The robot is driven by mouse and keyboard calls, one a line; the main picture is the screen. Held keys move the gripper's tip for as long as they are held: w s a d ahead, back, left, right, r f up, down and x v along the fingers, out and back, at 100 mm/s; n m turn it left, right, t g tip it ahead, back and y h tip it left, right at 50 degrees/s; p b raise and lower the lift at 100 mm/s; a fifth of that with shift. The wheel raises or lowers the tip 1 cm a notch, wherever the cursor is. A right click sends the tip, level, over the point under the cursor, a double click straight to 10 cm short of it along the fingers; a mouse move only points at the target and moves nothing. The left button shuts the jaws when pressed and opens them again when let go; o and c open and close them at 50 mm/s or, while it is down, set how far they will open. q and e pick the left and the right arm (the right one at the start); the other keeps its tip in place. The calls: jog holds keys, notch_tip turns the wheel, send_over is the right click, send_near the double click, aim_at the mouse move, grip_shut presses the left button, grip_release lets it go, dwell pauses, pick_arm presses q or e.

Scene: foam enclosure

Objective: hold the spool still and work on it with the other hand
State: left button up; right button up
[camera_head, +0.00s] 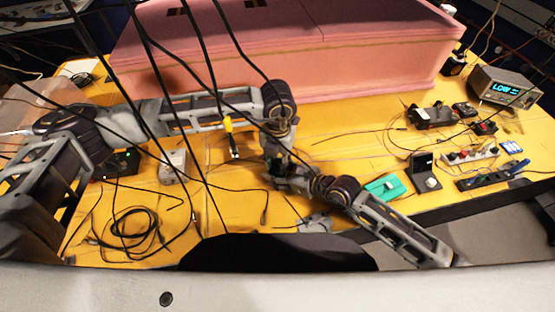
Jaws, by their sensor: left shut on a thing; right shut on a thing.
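My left gripper (277,158) hangs down from its arm near the middle of the table. My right gripper (285,180) comes in from the lower right and meets the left gripper there. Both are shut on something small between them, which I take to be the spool. The grippers and arm links cover the spool, so I cannot make out its shape or exactly how each gripper holds it. The two grippers are very close together, just above the yellow table top (330,140).
A large pink foam block (280,45) fills the back. A lit meter (503,88), a teal case (384,188) and a power strip (482,180) lie at right. A coiled black cable (130,230) lies at left. Thin dark cables hang across the view.

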pick_arm(q)
jog(key=m, duration=0.6)
dwell(0.6)
jog(key=o, duration=1.1)
jog(key=shift+c, duration=0.2)
jog(key=shift+n, duration=0.4)
